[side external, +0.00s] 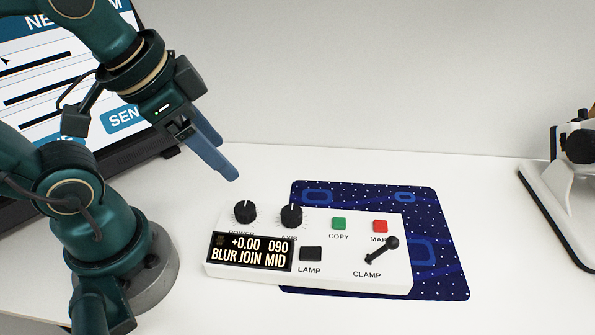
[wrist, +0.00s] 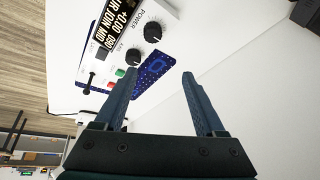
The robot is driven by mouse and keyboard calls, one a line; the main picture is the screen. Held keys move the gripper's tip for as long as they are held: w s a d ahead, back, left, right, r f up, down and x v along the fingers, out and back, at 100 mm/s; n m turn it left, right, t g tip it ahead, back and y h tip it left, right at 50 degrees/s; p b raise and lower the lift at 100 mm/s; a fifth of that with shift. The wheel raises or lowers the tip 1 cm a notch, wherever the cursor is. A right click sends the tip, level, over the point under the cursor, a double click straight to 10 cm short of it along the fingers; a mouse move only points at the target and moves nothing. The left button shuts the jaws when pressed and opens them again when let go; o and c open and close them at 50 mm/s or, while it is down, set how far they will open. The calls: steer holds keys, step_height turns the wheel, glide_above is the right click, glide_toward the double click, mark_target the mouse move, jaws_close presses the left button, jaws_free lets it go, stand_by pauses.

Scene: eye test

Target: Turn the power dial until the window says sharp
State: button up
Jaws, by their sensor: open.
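The power dial (side external: 245,212) is a black knob at the back left of a white control box (side external: 340,278). It also shows in the wrist view (wrist: 153,32). The window (side external: 250,251) is a dark display at the box's front left and reads "+0.00 090 BLUR JOIN MID". The window shows partly, turned, in the wrist view (wrist: 118,22). My gripper (side external: 226,172) is open and empty, above and behind the power dial, apart from it. In the wrist view its two blue fingers (wrist: 158,74) point towards the box with a gap between them.
A black axis dial (side external: 291,216) sits just right of the power dial. The green copy button (side external: 339,223), red button (side external: 380,226), black lamp button (side external: 310,254) and clamp lever (side external: 381,250) are further right. A blue patterned mat (side external: 445,275) lies partly under the box. A screen (side external: 60,75) stands behind my arm.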

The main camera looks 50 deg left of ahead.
steer(key=m, duration=0.1)
steer(key=m+g, duration=0.4)
steer(key=g, duration=0.1)
glide_above(244, 207)
step_height(244, 207, down, 5)
steer(key=shift+w+f, duration=0.1)
steer(key=shift+w, duration=0.05)
steer(key=shift+f, duration=3)
jaws_close()
steer(key=n, duration=0.6)
jaws_free()
